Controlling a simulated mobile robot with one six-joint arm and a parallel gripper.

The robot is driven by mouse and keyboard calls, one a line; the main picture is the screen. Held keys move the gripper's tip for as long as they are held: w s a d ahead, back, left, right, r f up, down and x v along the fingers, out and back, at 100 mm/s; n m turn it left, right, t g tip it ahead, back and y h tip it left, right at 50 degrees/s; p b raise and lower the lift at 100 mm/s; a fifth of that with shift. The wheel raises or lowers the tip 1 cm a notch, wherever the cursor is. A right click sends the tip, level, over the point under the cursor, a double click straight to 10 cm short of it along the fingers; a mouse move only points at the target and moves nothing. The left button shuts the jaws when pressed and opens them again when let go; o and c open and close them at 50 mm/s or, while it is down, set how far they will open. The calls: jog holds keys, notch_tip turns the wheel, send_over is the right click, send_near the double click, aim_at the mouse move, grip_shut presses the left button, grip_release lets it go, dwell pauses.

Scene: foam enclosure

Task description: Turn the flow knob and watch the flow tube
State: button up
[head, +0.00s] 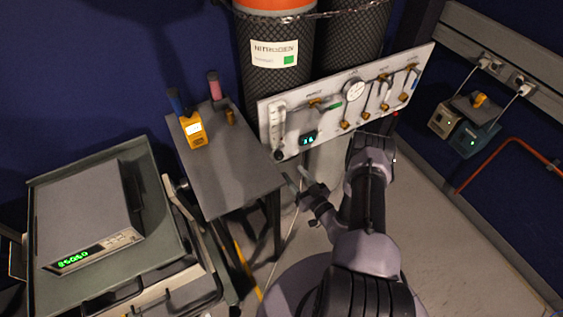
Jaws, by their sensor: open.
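A white gas panel (339,113) stands in front of two dark mesh-covered cylinders. At its left end is a clear upright flow tube (276,124), with a dark flow knob (279,155) at its foot. The float and scale inside the tube are too small to read. My gripper (293,182) is open and empty, below and slightly right of the knob in the picture and apart from it. My arm reaches up from the bottom right and hides part of the panel's lower edge.
A round gauge (354,90), several brass valves and a small green-lit display (308,138) are on the panel. A grey table (228,170) with a yellow meter (193,129) stands left of my gripper. A cart (112,272) carries an instrument (85,215).

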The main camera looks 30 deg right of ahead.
aim_at(280, 158)
jog(key=w, duration=0.2)
jog(key=w+b, duration=0.1)
jog(key=w, duration=0.2)
jog(key=w+b, duration=0.1)
jog(key=w, duration=0.2)
jog(key=shift+a, duration=0.4)
grip_shut()
jog(key=shift+n, duration=0.4)
jog(key=n+b, duration=0.1)
jog(key=n, duration=0.4)
jog(key=shift+a+n, duration=0.1)
jog(key=shift+n, duration=0.2)
jog(key=n, duration=0.5)
jog(key=shift+g+h, duration=0.3)
jog(key=shift+n, duration=0.3)
